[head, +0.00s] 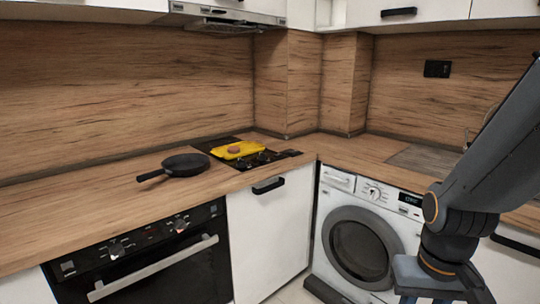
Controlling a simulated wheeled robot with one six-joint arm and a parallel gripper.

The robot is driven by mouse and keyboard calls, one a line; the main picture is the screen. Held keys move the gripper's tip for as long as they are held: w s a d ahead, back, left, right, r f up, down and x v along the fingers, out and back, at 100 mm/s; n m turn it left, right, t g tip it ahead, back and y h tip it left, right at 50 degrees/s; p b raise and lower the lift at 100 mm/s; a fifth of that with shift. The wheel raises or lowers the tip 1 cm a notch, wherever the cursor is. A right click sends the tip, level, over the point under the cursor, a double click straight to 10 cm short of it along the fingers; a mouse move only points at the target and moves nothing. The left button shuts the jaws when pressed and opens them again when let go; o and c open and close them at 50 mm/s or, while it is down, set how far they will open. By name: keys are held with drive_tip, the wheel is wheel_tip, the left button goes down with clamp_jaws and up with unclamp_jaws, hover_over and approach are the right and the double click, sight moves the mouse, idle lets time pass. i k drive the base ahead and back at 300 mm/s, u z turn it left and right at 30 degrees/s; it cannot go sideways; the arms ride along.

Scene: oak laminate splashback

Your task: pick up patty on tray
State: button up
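A small brown patty (234,149) lies on a yellow tray (252,147). The tray sits on the black cooktop in the corner of the counter. My arm shows at the right side of the head view, well apart from the tray. My gripper itself is not in view; the arm runs out of the picture at the lower right.
A black frying pan (186,164) stands on the wooden counter left of the cooktop (282,154), its handle pointing left. Below are an oven (150,262) and a washing machine (362,240). A range hood (222,20) hangs above. The counter left of the pan is clear.

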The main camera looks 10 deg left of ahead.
sight(233, 150)
drive_tip(key=z, duration=0.2)
drive_tip(key=i, duration=1.35)
drive_tip(key=u, duration=1.05)
drive_tip(key=i, duration=0.8)
drive_tip(key=u, duration=0.85)
